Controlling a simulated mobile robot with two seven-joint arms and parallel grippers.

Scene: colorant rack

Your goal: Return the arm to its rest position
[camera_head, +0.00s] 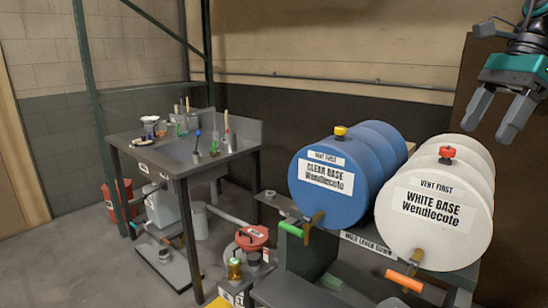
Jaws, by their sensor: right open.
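My right gripper (494,122) is at the upper right of the head view, above and to the right of the white drum. Its two grey fingers point down and are spread apart, with nothing between them. The fingers are clear of the drums. Part of the right arm is cut off by the frame's top right corner. My left gripper does not show.
A blue drum (372,182) labelled "Clear Base" and a white drum (436,213) labelled "White Base" lie on a rack. A dark metal table (172,162) with tools stands left. Red container (118,200) sits beside it. Floor at lower left is clear.

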